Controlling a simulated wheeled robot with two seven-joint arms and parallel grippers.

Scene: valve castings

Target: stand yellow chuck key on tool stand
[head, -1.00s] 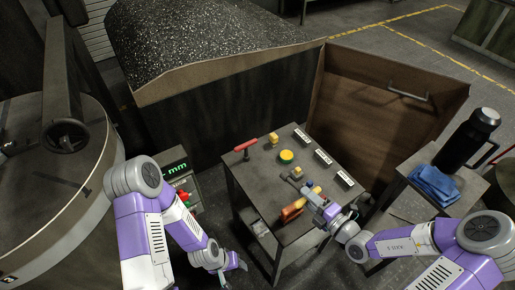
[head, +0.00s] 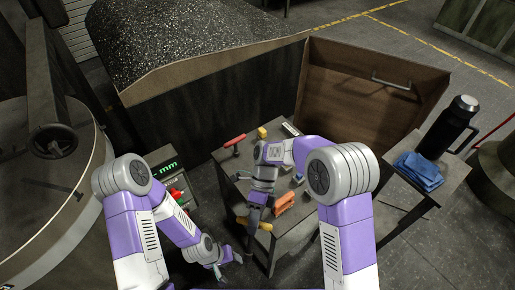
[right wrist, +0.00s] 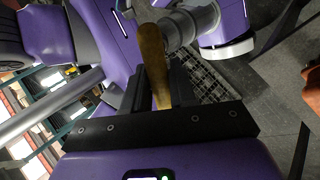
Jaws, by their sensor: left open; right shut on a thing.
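My right gripper (head: 258,212) is low over the near left part of the dark work table (head: 226,170). It is shut on the yellow chuck key (head: 264,226), whose bar shows on both sides of the fingers. In the right wrist view a yellow-brown bar of the key (right wrist: 153,65) stands between the jaws. My left gripper (head: 232,262) is open and empty, low beside the table's near left corner. I cannot make out the tool stand; my right arm hides much of the table's middle.
A red T-shaped tool (head: 235,140) and a yellow block (head: 262,132) are at the back of the table. An orange piece (head: 284,202) is right of my right gripper. A flask (head: 447,127) and blue cloth (head: 418,170) occupy the side table. A green-lit display (head: 161,169) is left.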

